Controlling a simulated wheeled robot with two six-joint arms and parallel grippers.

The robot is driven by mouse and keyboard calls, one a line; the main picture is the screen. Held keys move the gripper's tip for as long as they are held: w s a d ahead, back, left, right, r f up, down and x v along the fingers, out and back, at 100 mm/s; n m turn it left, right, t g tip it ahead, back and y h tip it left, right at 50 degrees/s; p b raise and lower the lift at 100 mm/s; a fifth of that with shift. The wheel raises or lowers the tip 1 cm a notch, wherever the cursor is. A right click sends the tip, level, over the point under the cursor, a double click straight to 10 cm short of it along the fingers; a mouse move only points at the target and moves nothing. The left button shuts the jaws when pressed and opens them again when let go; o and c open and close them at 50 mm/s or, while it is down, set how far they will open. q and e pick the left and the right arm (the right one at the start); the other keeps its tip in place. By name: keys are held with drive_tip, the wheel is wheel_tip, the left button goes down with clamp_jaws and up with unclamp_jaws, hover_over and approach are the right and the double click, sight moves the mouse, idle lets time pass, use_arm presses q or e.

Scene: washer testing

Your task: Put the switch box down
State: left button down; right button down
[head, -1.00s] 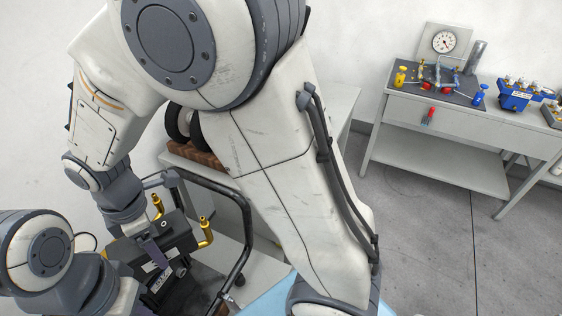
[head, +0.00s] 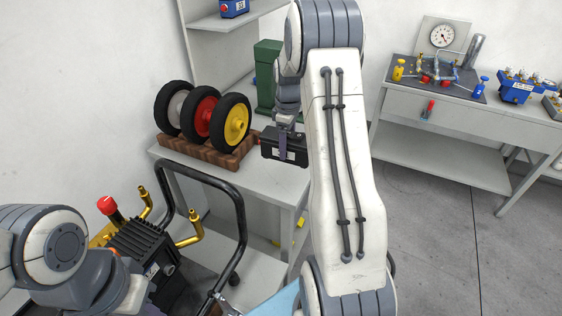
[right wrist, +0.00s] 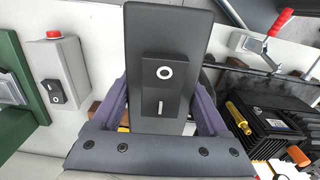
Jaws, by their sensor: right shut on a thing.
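The switch box (head: 284,148) is a black box with a white label in the head view, over the right part of the light grey table (head: 268,190). In the right wrist view the switch box (right wrist: 165,32) shows a black rocker marked O and I. My right gripper (head: 285,132) is shut on it, with a purple finger on each side (right wrist: 165,105). I cannot tell whether the box touches the tabletop. My left arm enters at the lower left; its gripper is mostly cut off or hidden at the bottom edge.
Three wheels (head: 237,120) stand on a brown wooden block left of the box. A green column (head: 265,75) stands behind it. A black machine with brass fittings (head: 145,245) and a dark tube frame (head: 240,215) are in front. A gauge bench (head: 460,115) is at right.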

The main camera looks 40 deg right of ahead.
drive_tip(key=d, duration=0.3)
drive_tip(key=shift+s+f+m, duration=0.3)
drive_tip(key=shift+f, duration=0.05)
drive_tip(key=w+a+f+p, duration=0.1)
drive_tip(key=w+f, duration=0.2)
drive_tip(key=w+a+f+p, duration=0.2)
drive_tip(key=w+f, duration=0.1)
drive_tip(key=f, duration=0.1)
drive_tip(key=w+a+f+p, duration=0.2)
drive_tip(key=w+f, duration=0.1)
drive_tip(key=w, duration=0.1)
drive_tip(key=shift+a+f, duration=0.25)
drive_tip(key=shift+f, duration=0.2)
drive_tip(key=shift+f, duration=0.1)
drive_tip(key=shift+f, duration=0.15)
unclamp_jaws()
